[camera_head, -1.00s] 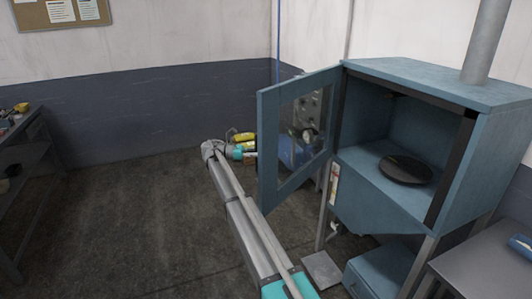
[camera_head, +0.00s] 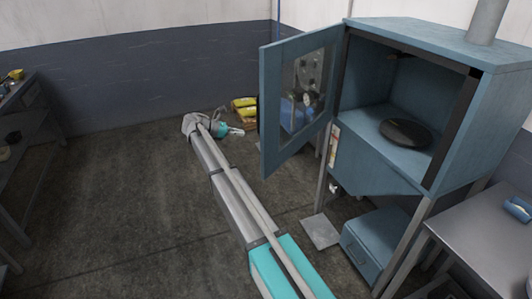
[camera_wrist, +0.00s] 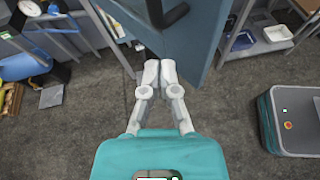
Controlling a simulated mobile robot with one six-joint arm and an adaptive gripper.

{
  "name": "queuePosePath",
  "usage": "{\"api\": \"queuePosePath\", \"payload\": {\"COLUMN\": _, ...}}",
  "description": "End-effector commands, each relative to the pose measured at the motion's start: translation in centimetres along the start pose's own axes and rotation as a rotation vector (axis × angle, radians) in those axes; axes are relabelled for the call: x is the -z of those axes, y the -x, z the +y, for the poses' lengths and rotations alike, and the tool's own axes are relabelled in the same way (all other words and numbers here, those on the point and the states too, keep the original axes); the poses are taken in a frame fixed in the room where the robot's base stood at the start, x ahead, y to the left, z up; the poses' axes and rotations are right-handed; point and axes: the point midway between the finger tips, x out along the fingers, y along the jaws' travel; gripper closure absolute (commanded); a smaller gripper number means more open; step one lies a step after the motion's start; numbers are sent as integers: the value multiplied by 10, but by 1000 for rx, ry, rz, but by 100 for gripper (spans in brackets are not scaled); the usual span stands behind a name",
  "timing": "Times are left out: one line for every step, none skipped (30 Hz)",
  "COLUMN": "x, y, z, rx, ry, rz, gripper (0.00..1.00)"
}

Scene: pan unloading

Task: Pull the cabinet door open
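The blue cabinet (camera_head: 460,150) stands at the right with its front open. Its door (camera_head: 268,115), with a glass window, is swung wide out to the left. In the wrist view the door (camera_wrist: 205,35) is a blue panel just beyond my fingers, with a dark handle (camera_wrist: 172,18) at the top. My gripper (camera_head: 240,131) is left of the door's free edge, clear of the handle. In the wrist view my gripper (camera_wrist: 159,68) has its two pale fingers together, with nothing seen between them. A black round pan (camera_head: 404,133) sits inside the cabinet.
A grey table (camera_head: 480,240) with a blue object stands at the right. A blue drawer box (camera_head: 375,245) is under the cabinet. A dark workbench (camera_head: 30,130) is at the far left. Yellow items (camera_head: 243,105) lie near the back wall. The floor at left is clear.

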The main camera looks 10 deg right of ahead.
Motion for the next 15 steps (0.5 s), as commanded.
{"api": "queuePosePath", "payload": {"x": 12, "y": 1, "z": -7, "rx": -22, "ry": -10, "rz": 43, "gripper": 100}}
{"api": "queuePosePath", "payload": {"x": 18, "y": 2, "z": -10, "rx": -33, "ry": -19, "rz": 71, "gripper": 100}}
{"api": "queuePosePath", "payload": {"x": 25, "y": 2, "z": -14, "rx": -45, "ry": -33, "rz": 107, "gripper": 100}}
{"api": "queuePosePath", "payload": {"x": 28, "y": -1, "z": -19, "rx": -47, "ry": -49, "rz": 132, "gripper": 100}}
{"api": "queuePosePath", "payload": {"x": 31, "y": -4, "z": -24, "rx": -47, "ry": -65, "rz": 157, "gripper": 100}}
{"api": "queuePosePath", "payload": {"x": 34, "y": -10, "z": -32, "rx": -44, "ry": -90, "rz": 191, "gripper": 100}}
{"api": "queuePosePath", "payload": {"x": 35, "y": -17, "z": -40, "rx": -34, "ry": -114, "rz": 215, "gripper": 100}}
{"api": "queuePosePath", "payload": {"x": 36, "y": -23, "z": -48, "rx": -23, "ry": -139, "rz": 239, "gripper": 100}}
{"api": "queuePosePath", "payload": {"x": 37, "y": -32, "z": -58, "rx": -7, "ry": -173, "rz": 271, "gripper": 100}}
{"api": "queuePosePath", "payload": {"x": 38, "y": -39, "z": -67, "rx": 6, "ry": -200, "rz": 296, "gripper": 100}}
{"api": "queuePosePath", "payload": {"x": 39, "y": -46, "z": -75, "rx": 20, "ry": -227, "rz": 319, "gripper": 100}}
{"api": "queuePosePath", "payload": {"x": 41, "y": -54, "z": -87, "rx": 40, "ry": -265, "rz": 353, "gripper": 100}}
{"api": "queuePosePath", "payload": {"x": 42, "y": -60, "z": -96, "rx": 56, "ry": -296, "rz": 378, "gripper": 100}}
{"api": "queuePosePath", "payload": {"x": 43, "y": -67, "z": -106, "rx": 75, "ry": -327, "rz": 405, "gripper": 100}}
{"api": "queuePosePath", "payload": {"x": 45, "y": -75, "z": -120, "rx": 102, "ry": -371, "rz": 441, "gripper": 100}}
